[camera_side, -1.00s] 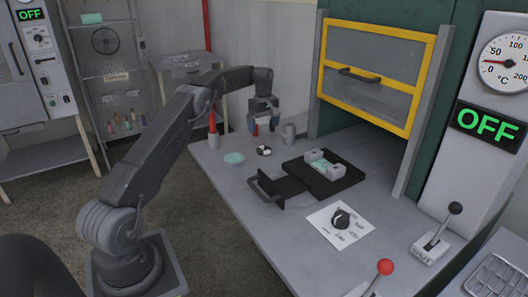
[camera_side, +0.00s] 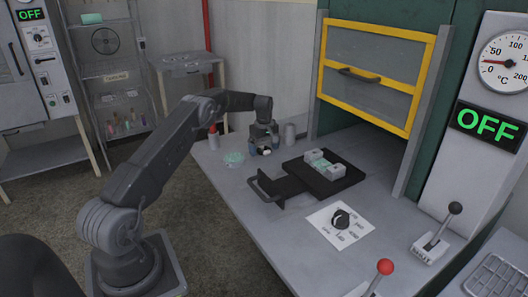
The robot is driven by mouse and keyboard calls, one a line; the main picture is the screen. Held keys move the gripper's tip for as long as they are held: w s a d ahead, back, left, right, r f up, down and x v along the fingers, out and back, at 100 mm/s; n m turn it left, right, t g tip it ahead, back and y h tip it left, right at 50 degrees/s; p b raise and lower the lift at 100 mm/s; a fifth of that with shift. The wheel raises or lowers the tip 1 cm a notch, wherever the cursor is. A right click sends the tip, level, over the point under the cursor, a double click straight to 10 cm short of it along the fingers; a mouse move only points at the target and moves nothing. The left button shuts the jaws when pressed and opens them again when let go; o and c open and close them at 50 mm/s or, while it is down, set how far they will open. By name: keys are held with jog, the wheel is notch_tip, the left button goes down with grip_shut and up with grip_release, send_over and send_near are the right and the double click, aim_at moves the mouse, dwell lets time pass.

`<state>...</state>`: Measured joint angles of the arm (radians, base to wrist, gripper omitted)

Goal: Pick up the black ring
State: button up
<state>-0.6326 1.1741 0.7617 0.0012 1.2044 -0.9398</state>
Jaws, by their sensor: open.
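A small black-and-white piece (camera_side: 266,151) lies on the grey table and looks like the black ring around a pale centre. It is small and partly hidden by my gripper. My gripper (camera_side: 264,148) points down right over it, low to the table, with its fingers open on either side. I cannot tell whether the fingers touch it.
A pale green dish (camera_side: 233,159) lies just left of my gripper. A grey cup (camera_side: 290,134) stands close on the right. A black tray (camera_side: 343,183) with a handle holds a light box with green contents (camera_side: 320,163). A yellow-framed door (camera_side: 368,75) is behind.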

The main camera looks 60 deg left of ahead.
jog(key=shift+c, duration=0.3)
jog(key=c, duration=0.9)
jog(key=shift+c, duration=0.2)
jog(key=shift+r, duration=0.15)
